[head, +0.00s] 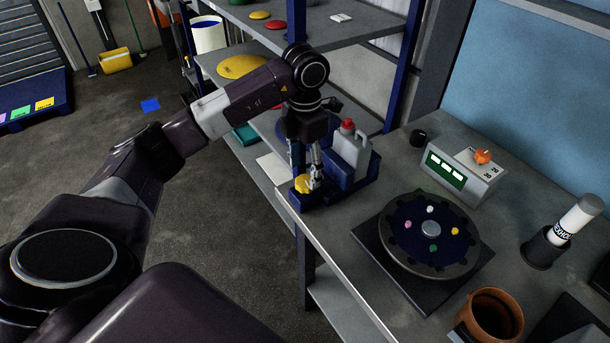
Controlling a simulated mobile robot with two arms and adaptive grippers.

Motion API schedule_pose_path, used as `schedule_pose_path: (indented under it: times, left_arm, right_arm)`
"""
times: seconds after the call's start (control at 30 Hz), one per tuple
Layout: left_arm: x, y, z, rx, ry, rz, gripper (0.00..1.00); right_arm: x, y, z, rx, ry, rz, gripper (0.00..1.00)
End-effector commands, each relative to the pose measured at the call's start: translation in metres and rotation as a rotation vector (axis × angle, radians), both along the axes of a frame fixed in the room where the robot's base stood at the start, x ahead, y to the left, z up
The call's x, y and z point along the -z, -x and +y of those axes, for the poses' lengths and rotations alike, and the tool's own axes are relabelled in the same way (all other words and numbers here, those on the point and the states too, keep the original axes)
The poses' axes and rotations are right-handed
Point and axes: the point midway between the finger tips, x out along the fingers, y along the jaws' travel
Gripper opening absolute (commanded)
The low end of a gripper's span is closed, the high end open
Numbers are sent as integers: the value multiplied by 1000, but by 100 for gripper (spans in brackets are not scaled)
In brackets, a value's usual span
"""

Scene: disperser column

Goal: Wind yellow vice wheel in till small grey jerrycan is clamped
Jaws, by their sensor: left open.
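A small grey jerrycan (352,150) with a red cap stands upright in the dark blue vice (318,196) at the left edge of the workbench. The yellow vice wheel (302,184) is at the vice's near left end, partly covered by my left gripper. My left gripper (312,184) points down at the wheel with its fingers open around or beside it; I cannot tell whether they touch. Whether the vice jaws press on the jerrycan is hidden. My right gripper is not in view.
On the bench (334,249) are a round turntable (400,259) with coloured pegs, a grey box with an orange knob (462,178), a white tube (577,217) in a black holder and a brown pot (490,317). Shelves (345,52) stand behind my left arm.

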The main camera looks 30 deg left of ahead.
Motion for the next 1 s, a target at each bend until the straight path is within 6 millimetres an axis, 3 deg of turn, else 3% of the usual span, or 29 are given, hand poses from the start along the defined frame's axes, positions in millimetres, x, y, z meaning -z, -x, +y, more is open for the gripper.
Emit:
schedule_pose_path:
  times: [0.2,0.4,1.0]
  left_arm:
    - [-52,-2,0,0,0,-7,54]
    - [-80,-1,0,0,0,-3,54]
    - [-89,0,0,0,0,-1,54]
  right_arm:
    - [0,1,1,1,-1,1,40]
    - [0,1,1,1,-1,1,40]
    - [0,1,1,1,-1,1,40]
